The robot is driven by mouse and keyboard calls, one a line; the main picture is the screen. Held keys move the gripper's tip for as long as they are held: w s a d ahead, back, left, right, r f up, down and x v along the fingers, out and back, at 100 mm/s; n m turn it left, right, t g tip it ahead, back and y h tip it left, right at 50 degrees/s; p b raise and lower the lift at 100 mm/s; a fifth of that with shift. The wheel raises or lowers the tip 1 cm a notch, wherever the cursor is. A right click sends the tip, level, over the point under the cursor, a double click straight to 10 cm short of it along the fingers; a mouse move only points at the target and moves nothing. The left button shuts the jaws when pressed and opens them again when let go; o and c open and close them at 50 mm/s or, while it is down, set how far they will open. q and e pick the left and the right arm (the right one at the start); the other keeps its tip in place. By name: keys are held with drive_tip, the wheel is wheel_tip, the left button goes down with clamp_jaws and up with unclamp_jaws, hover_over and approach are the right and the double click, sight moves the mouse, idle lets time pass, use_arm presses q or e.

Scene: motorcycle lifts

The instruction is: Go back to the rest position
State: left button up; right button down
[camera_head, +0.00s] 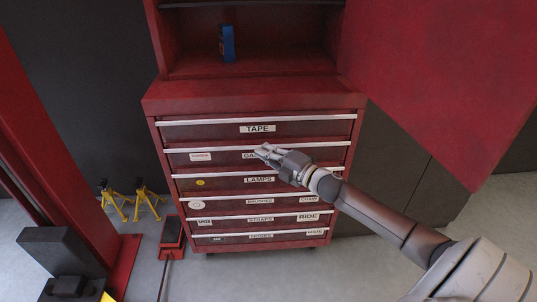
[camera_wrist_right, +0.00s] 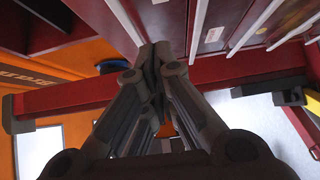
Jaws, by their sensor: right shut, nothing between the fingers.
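My right gripper (camera_head: 262,152) reaches in from the lower right in the head view, in front of the upper drawers of a red tool cabinet (camera_head: 160,160). It partly covers the label of the second drawer. In the right wrist view the fingers of my right gripper (camera_wrist_right: 160,62) are together with nothing between them. I cannot tell from the head view whether the gripper touches the drawer front. My left gripper is in neither view.
The labelled drawers look closed. A blue box (camera_head: 227,44) stands on the cabinet's upper shelf. Yellow jack stands (camera_head: 146,196) and a red floor jack (camera_head: 171,238) are at the left. A red panel (camera_head: 430,70) fills the upper right. Grey floor is free at the cabinet's foot.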

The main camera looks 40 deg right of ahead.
drive_tip(key=s+d+f+m+g+h, duration=0.15)
drive_tip(key=s+f+m, duration=0.3)
drive_tip(key=f, duration=0.75)
drive_tip(key=s+f+m+g+h, duration=0.25)
drive_tip(key=s+f, duration=0.35)
drive_tip(key=f, duration=0.6)
drive_tip(key=s+d+f+m+g+h, duration=0.15)
drive_tip(key=s+f+m+g, duration=0.35)
drive_tip(key=f, duration=0.7)
drive_tip(key=s+a+f+m+g, duration=0.2)
drive_tip(key=s+a+f, duration=0.2)
drive_tip(key=s+f, duration=0.45)
drive_tip(key=s+a+f+m+g, duration=0.15)
drive_tip(key=s+a+f, duration=0.4)
drive_tip(key=s, duration=0.55)
drive_tip(key=s+a+f+m+g, duration=0.1)
drive_tip(key=s+a+f, duration=0.1)
drive_tip(key=s, duration=0.4)
drive_tip(key=s+a+f+m+g, duration=0.1)
drive_tip(key=s+a+f, duration=0.1)
drive_tip(key=s+a, duration=0.2)
drive_tip(key=s+a+f+m+g+y, duration=0.1)
drive_tip(key=s+a+f+g, duration=0.1)
drive_tip(key=s, duration=0.6)
drive_tip(key=shift+a+f+p, duration=0.3)
drive_tip(key=shift+a+p, duration=0.15)
drive_tip(key=shift+a, duration=0.3)
drive_tip(key=shift+d, duration=0.1)
